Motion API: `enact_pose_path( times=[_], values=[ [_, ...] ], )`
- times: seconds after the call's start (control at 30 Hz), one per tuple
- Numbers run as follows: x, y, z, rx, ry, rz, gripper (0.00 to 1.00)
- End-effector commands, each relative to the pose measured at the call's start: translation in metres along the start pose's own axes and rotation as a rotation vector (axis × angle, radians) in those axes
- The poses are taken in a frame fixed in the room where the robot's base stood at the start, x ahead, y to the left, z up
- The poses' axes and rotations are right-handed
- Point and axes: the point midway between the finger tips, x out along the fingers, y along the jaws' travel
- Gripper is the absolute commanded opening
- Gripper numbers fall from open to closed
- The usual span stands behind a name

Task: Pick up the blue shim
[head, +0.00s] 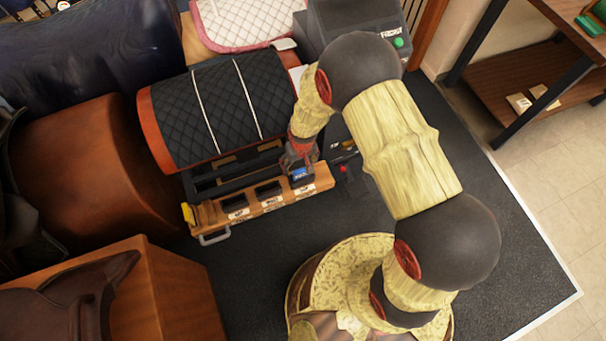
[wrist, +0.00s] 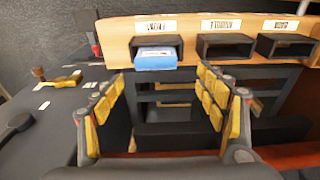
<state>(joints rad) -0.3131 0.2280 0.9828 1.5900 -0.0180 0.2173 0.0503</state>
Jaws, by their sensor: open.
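The blue shim (wrist: 156,60) sits in a black holder at the end of a wooden rack (wrist: 118,48), its front sticking out. It also shows in the head view as a small blue patch (head: 300,174), partly under my gripper (head: 301,153). In the wrist view my gripper (wrist: 160,92) is open, with one yellow-padded finger on each side. The shim lies beyond the fingertips, roughly in line with the gap between them. Nothing is between the fingers, and they look apart from the shim.
Two more black holders (wrist: 225,46) (wrist: 285,46) on the rack look empty. A quilted black saddle pad (head: 226,105) on a stand is behind the rack. A yellow-handled tool (wrist: 62,81) lies on a dark surface at the left of the wrist view. Dark mat is open right of the rack.

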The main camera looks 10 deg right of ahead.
Motion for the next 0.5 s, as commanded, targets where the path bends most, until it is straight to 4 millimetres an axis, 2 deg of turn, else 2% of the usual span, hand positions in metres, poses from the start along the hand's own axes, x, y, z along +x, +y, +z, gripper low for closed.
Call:
enact_pose_path(
  times=[0.03, 0.27, 0.5],
  values=[
    [0.008, 0.000, 0.001, 0.000, -0.002, 0.000, 0.73],
    [0.025, 0.003, 0.004, 0.001, -0.004, 0.000, 0.73],
    [0.060, 0.007, 0.006, 0.000, -0.004, 0.000, 0.73]
  ],
)
